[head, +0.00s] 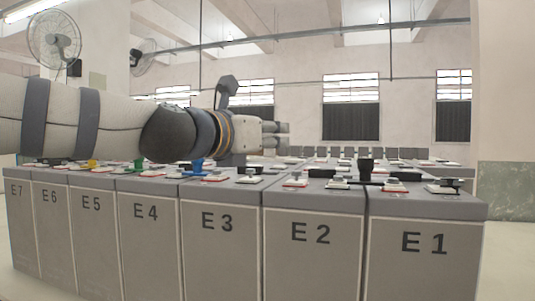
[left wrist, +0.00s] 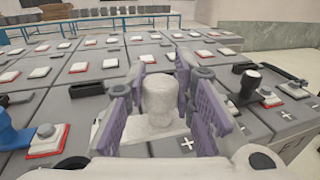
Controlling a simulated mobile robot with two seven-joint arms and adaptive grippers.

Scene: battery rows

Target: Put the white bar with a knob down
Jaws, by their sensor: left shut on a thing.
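The white bar with a knob (left wrist: 158,95) is between the purple finger pads of my left gripper (left wrist: 160,78) in the left wrist view. The knob points up and the white bar's base shows below it, over the grey battery tops. My left gripper (head: 288,135) is shut on it. In the head view the gripper is level, above the row of batteries near E2 and E3, and I cannot make out the bar there. Whether the bar touches the battery top is not clear. My right gripper is in neither view.
Large grey batteries E1 (head: 424,250), E2 (head: 312,250) and E3 (head: 222,250) stand in a row with more to the left. Black (head: 366,170), blue (head: 197,170), green (head: 138,165) and yellow (head: 92,165) knobbed pieces stand on top. Red-and-white terminals dot the battery tops.

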